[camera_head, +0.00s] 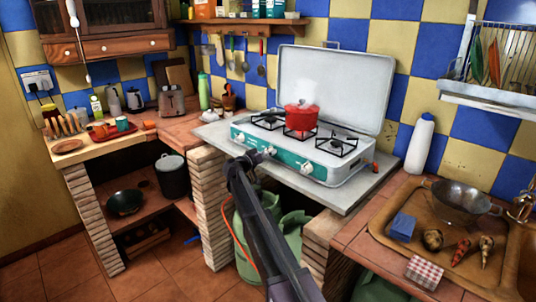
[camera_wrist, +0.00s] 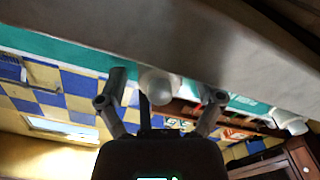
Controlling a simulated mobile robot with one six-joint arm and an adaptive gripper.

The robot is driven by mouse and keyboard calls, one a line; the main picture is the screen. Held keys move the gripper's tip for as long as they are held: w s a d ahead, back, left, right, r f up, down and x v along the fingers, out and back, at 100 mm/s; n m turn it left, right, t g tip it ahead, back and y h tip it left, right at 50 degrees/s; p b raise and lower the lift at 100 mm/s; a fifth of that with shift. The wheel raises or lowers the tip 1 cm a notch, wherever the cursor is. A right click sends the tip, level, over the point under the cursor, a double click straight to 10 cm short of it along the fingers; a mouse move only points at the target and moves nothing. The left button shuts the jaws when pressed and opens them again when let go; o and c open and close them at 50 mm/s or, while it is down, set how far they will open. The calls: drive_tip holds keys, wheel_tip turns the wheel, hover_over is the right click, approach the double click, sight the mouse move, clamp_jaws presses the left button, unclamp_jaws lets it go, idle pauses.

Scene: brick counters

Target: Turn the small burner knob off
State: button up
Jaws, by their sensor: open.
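A camping stove with a teal front panel (camera_head: 287,158) stands on the counter with its lid up. Its front has three white knobs: left (camera_head: 240,137), middle (camera_head: 271,152) and right (camera_head: 306,168). A red pot (camera_head: 301,116) sits over the middle burner, with faint steam above it. My gripper (camera_head: 254,156) is in front of the panel near the left and middle knobs. In the wrist view my gripper (camera_wrist: 167,88) is open, with a white knob (camera_wrist: 158,85) between its fingers, apparently not gripped. Another knob (camera_wrist: 291,122) is off to the right there.
The grey counter slab (camera_head: 220,130) juts out under the stove, with a green gas bottle (camera_head: 289,228) below. A white bottle (camera_head: 419,145) stands to the right, beside a tray with a metal colander (camera_head: 461,199). A toaster (camera_head: 171,101) is at the left.

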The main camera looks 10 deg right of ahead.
drive_tip(key=shift+s+a, duration=0.1)
drive_tip(key=v, duration=1.1)
drive_tip(key=shift+s+a, duration=0.2)
drive_tip(key=shift+a, duration=0.1)
